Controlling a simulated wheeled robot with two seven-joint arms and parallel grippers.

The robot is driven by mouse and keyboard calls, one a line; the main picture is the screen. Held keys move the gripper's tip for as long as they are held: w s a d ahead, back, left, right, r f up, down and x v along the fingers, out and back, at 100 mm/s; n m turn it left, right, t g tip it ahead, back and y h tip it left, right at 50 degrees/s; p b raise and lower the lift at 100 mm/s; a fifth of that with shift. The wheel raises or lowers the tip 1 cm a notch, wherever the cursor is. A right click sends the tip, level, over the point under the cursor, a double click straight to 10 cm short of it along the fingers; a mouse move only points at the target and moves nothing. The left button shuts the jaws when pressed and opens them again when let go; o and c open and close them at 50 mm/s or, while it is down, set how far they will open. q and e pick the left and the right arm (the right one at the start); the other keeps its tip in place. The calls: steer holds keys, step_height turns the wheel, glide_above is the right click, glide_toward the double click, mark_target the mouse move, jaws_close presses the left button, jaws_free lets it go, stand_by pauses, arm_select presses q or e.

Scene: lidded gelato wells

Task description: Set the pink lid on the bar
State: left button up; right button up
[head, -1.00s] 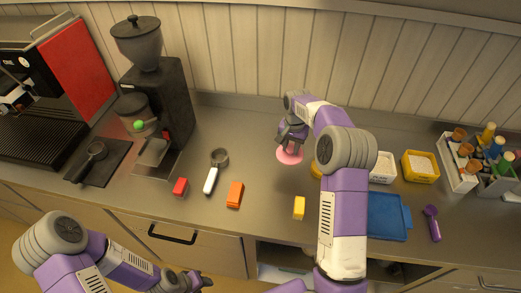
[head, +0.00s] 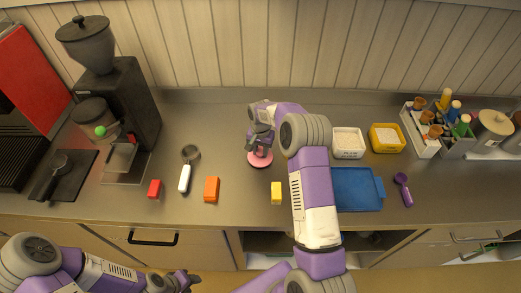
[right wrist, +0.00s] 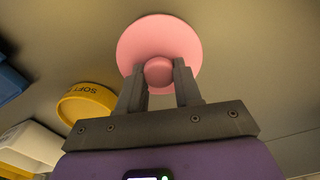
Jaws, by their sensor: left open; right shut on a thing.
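The pink lid (head: 260,159) is a round flat disc with a knob, at the middle of the steel bar (head: 232,125). My right gripper (head: 262,146) is above it, shut on its knob. In the right wrist view the lid (right wrist: 160,40) is held between the fingers of my right gripper (right wrist: 160,74). The lid is at or very near the bar surface; I cannot tell if it touches. My left gripper (head: 182,281) is open and empty, low in front of the bar's front edge.
A yellow round tub (right wrist: 85,107) is near the lid. A yellow block (head: 277,193), orange block (head: 212,189), red block (head: 154,189) and white-handled tool (head: 185,176) lie around. A blue tray (head: 357,190), white tub (head: 348,143) and yellow tub (head: 387,138) are right of my arm.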

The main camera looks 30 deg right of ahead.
mark_target(260, 151)
steer(key=shift+f, duration=0.2)
steer(key=o, duration=1)
steer(key=shift+r, duration=0.15)
step_height(260, 151, up, 12)
